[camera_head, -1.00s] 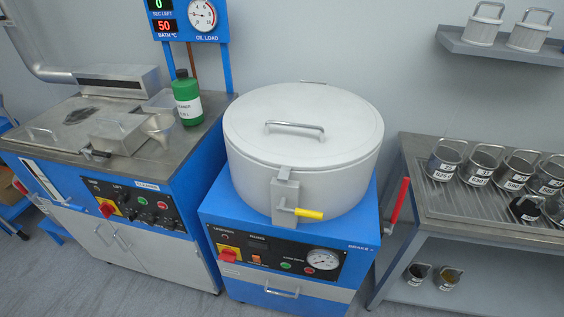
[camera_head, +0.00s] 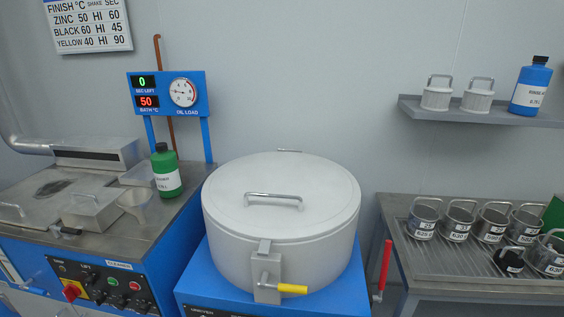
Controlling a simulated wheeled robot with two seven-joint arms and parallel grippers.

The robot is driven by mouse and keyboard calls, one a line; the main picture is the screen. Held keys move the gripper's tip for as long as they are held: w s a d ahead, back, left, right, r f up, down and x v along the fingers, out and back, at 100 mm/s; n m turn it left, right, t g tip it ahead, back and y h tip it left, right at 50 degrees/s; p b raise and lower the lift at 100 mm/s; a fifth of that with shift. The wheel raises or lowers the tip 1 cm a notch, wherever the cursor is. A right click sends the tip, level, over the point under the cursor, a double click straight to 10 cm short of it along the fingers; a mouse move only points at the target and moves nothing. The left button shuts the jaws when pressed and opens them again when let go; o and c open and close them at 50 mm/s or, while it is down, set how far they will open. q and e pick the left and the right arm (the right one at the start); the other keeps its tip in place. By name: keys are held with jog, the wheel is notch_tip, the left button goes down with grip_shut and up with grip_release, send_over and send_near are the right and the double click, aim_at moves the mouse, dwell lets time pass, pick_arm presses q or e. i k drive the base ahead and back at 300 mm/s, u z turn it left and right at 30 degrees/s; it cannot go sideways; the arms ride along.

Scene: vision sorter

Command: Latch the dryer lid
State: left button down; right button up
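The dryer is a wide white drum on a blue cabinet (camera_head: 195,290). Its round white lid (camera_head: 282,180) lies closed on the drum, with a metal bar handle (camera_head: 273,198) on top. The latch (camera_head: 266,272) is a grey bracket on the drum's front, its upper tab reaching the lid's rim. Its yellow-gripped lever (camera_head: 292,289) points to the right, about level. Neither of my grippers is in view.
A red lever (camera_head: 384,266) stands upright between the dryer and the right bench (camera_head: 480,286), which holds several labelled metal baskets. On the left, the cleaner machine (camera_head: 165,230) carries a green bottle (camera_head: 166,171). A shelf (camera_head: 480,112) hangs at the upper right.

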aim_at(263, 284)
jog(key=k, duration=0.5)
jog(key=z, duration=2.2)
jog(key=i, duration=1.8)
jog(key=u, duration=2.65)
